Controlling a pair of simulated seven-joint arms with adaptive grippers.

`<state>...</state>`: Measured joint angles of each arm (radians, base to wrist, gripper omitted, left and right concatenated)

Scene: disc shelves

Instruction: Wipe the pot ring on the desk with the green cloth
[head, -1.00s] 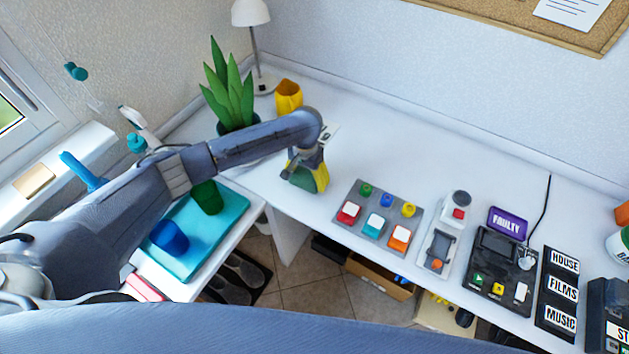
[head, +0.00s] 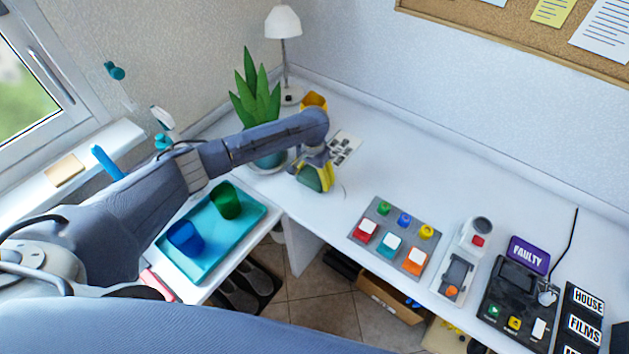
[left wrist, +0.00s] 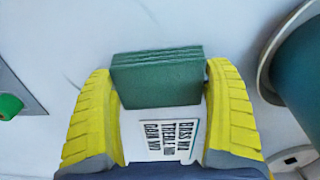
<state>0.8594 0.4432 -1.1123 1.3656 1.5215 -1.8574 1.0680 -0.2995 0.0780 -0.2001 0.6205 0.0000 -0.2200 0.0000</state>
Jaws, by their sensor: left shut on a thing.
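My left gripper (head: 318,181) points down at the desk (head: 405,160), its yellow fingers shut on the folded green cloth (head: 311,178). In the left wrist view the cloth (left wrist: 158,78) sits between the two yellow fingers (left wrist: 158,100), low over the white desk top or touching it; I cannot tell which. A faint thin curved mark, which looks like part of the pot ring (head: 344,190), shows just right of the gripper; the rest is hidden under the cloth and hand. Faint lines also show on the desk in the left wrist view. My right gripper is not in view.
A potted plant (head: 257,100) stands close left of the gripper; its teal pot (left wrist: 302,70) shows in the left wrist view. A button panel (head: 394,238) is to the right.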

